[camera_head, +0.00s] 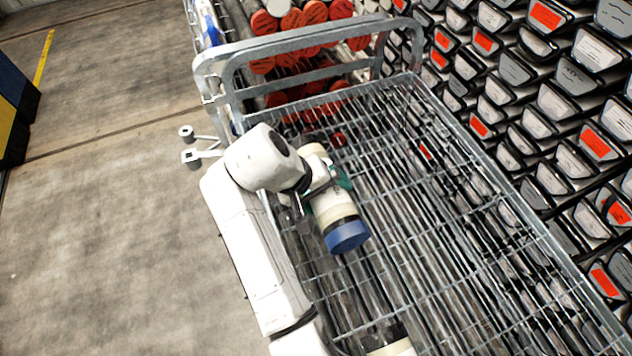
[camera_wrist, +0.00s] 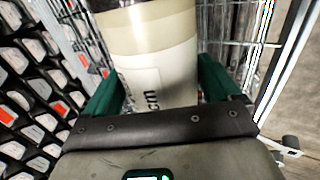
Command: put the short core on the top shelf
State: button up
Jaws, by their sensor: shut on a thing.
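My gripper (camera_wrist: 160,90) is shut on a cream-and-white core, with a green finger on each side of it. The core (camera_head: 333,205) has a blue end cap (camera_head: 346,236) facing the camera in the head view. In the wrist view the core (camera_wrist: 150,45) shows pale bands and printed lettering. It is over the left part of a grey wire-mesh shelf (camera_head: 455,240) on a metal trolley. I cannot tell whether the core touches the mesh. My gripper (camera_head: 325,185) is partly hidden by the core and my wrist.
A pale cylinder end (camera_head: 392,348) shows at the bottom edge. Tubes with red ends (camera_head: 300,20) lie behind the trolley handle (camera_head: 285,45). A wall of stacked drawers (camera_head: 560,100) stands along the right. Bare concrete floor (camera_head: 110,220) is at the left.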

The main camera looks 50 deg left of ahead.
jog(key=shift+w+d+f, duration=0.15)
jog(key=shift+d, duration=0.1)
jog(key=shift+f+p, duration=0.4)
jog(key=shift+f, duration=1.2)
jog(key=shift+f, duration=0.1)
jog(key=o, duration=1.8)
jog(key=shift+d+f, duration=0.1)
jog(key=shift+f, duration=0.05)
jog(key=v, duration=1.2)
